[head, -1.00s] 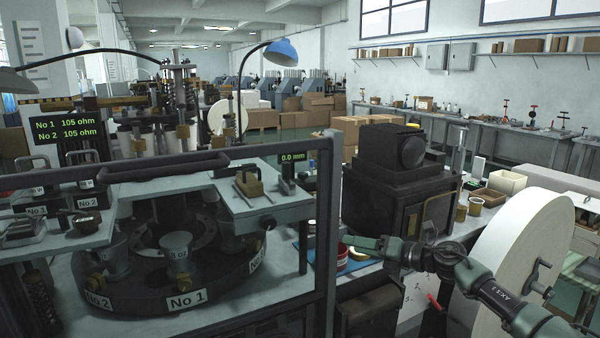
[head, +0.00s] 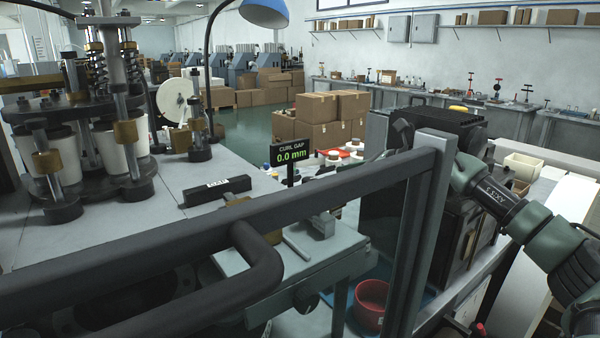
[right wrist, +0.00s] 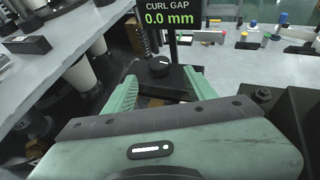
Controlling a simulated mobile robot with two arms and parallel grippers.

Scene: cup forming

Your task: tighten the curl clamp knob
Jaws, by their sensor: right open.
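The curl clamp knob (right wrist: 159,66) is dark and round with a white mark, below the gap display in the right wrist view. My right gripper (right wrist: 160,78) is open, its two green fingers on either side of the knob's near side. I cannot tell whether they touch it. In the head view my right arm comes in from the right and its end is hidden behind the machine's frame post. The curl gap display (head: 290,154) reads 0.0 mm; it also shows in the right wrist view (right wrist: 170,14). My left gripper is not in view.
A dark guard frame (head: 425,235) with a handle crosses the front of the machine. A dark boxy unit (head: 460,215) stands right of the post. A red bowl (head: 371,303) sits below the plate. Cartons (head: 318,120) stand behind.

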